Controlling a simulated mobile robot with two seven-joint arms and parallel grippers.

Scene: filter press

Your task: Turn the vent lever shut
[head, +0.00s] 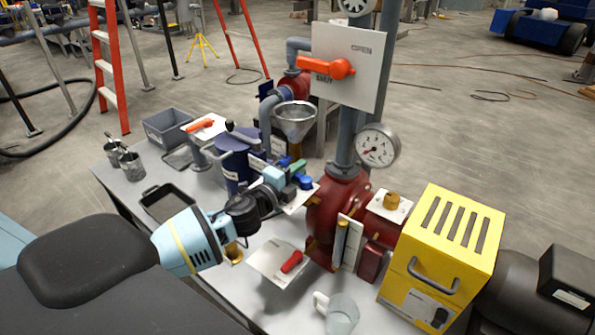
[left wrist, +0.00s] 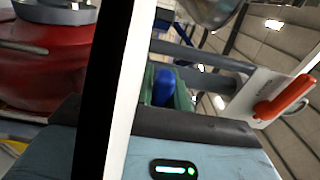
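An orange lever (head: 327,68) lies level across a pale plate (head: 362,60) marked OPEN at the upper right and SHUT below. A blue handle (head: 305,182) sits at a small white plate (head: 301,197) lower down; I cannot tell which handle is the vent lever. My left gripper (head: 293,174) is at the blue handle, beside the red pump body. A blue piece (left wrist: 163,87) with green around it shows ahead of the wrist in the left wrist view. Whether the fingers touch or grip it is unclear. My right gripper is not in view.
A red lever (head: 291,262) lies on a lower plate, and another orange lever (head: 201,125) is at the back left. A clear jug (head: 341,314) stands in front.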

